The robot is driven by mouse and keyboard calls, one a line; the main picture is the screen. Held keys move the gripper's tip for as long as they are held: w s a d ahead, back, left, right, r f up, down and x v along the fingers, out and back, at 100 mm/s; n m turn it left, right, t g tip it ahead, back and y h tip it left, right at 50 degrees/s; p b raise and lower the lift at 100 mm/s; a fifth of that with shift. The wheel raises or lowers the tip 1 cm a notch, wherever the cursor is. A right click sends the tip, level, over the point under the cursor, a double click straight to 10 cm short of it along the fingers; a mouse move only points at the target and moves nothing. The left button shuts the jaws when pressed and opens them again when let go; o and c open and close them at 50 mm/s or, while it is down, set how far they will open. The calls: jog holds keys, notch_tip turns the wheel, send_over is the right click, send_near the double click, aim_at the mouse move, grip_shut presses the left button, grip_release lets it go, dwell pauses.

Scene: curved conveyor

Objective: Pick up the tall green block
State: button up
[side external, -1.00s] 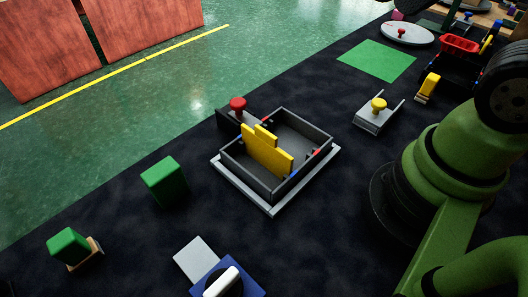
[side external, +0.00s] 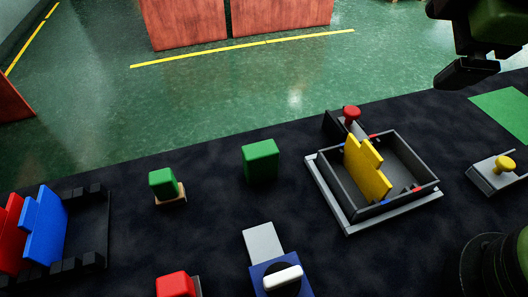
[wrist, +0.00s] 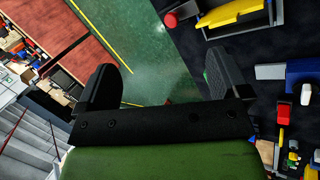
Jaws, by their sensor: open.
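The larger green block (side external: 261,162) stands upright on the dark table in the side view, left of the grey tray. A smaller green block (side external: 162,183) sits on a tan base further left. My gripper (side external: 466,73) is at the top right of the side view, raised above the table's far edge and well to the right of both green blocks. In the wrist view, my gripper (wrist: 160,82) has its two black fingers wide apart with nothing between them.
The grey tray (side external: 427,190) holds yellow pieces (side external: 367,170), with a red knob (side external: 351,114) behind it. A blue piece with a white handle (side external: 281,277) and a red block (side external: 174,285) are in front. A blue-and-red rack (side external: 45,228) stands left. Table around the larger green block is clear.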

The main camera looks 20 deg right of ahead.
jog(key=w+a+f+n+t, duration=0.2)
jog(key=w+a+f+n, duration=0.25)
jog(key=a+n, duration=0.35)
jog(key=n+t+y, duration=0.2)
jog(key=n, duration=1.3)
send_near(261, 150)
jog(key=x, duration=0.2)
jog(key=shift+y, duration=0.3)
jog(key=x, duration=0.4)
jog(key=shift+d+f, duration=0.1)
jog(key=shift+f, duration=0.25)
jog(key=x, duration=0.6)
jog(key=shift+d+r, duration=0.1)
jog(key=shift+r, duration=0.05)
jog(key=c, duration=1)
